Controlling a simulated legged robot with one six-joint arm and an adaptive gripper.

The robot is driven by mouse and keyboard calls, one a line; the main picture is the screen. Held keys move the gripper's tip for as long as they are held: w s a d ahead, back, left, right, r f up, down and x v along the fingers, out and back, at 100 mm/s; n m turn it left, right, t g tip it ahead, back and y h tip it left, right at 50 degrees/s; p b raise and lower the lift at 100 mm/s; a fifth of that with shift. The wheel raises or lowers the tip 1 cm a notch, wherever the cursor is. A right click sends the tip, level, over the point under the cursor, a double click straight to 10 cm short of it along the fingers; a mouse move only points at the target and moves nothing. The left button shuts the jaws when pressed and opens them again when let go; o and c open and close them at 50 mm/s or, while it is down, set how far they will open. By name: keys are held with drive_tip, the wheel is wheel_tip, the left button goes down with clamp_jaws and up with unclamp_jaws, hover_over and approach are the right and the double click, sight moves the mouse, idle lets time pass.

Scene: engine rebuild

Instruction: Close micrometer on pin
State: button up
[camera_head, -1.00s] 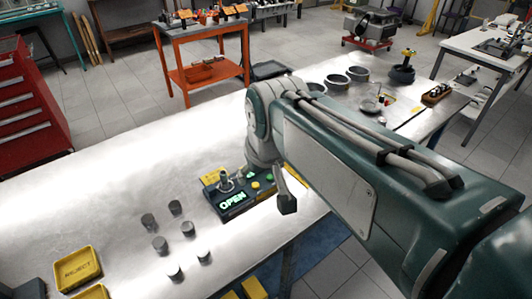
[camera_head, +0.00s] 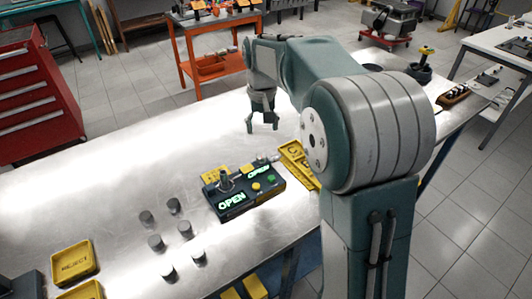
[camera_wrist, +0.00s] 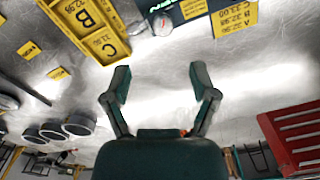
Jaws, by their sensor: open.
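The micrometer station (camera_head: 240,197) is a dark box on the metal bench with two lit green "OPEN" readouts. A yellow button (camera_head: 256,186) and a green button (camera_head: 271,178) sit on its top. A small grey upright part (camera_head: 226,181) stands on it; I cannot tell if it is the pin. In the wrist view, part of the station (camera_wrist: 172,10) shows at the top edge, with a round metal end beside it. My gripper (camera_head: 262,124) is above the bench beyond the station, apart from it. Its fingers (camera_wrist: 161,84) are spread and empty.
Several grey cylinders (camera_head: 157,242) stand left of the station. A yellow "REJECT" tray (camera_head: 74,262) lies at the lower left. A yellow lettered tray (camera_head: 297,162) lies right of the station, partly behind my arm. The bench behind the station is clear.

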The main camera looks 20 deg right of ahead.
sight(261, 155)
wheel_tip(261, 155, down, 10)
drive_tip(key=shift+a, duration=0.15)
drive_tip(key=shift+a, duration=0.1)
drive_tip(key=c, duration=0.4)
clamp_jaws()
